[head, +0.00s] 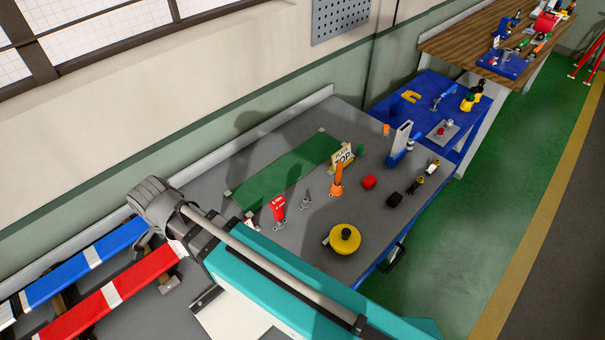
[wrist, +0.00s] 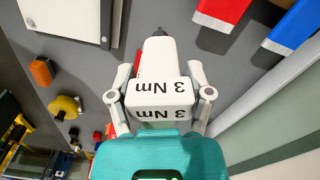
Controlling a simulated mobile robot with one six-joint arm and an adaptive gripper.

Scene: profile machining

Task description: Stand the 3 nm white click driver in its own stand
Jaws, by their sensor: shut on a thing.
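The white click driver (wrist: 157,58), marked "3 Nm", is between the two fingers of my gripper (wrist: 158,80) in the wrist view. My gripper is shut on it. Its dark tip points to the top of that picture. In the head view my arm hides the gripper and the driver. A small grey stand (head: 306,199) is on the grey bench there, with nothing in it. I cannot read whether it is the 3 Nm stand. A red driver (head: 278,206) stands upright to its left, in a similar stand.
The grey bench also holds a green mat (head: 285,172), an orange tool (head: 337,180), a yellow round thing (head: 345,240) and a red block (head: 369,182). Blue (head: 75,272) and red (head: 95,310) profiles lie at left. A blue table (head: 460,120) stands beyond.

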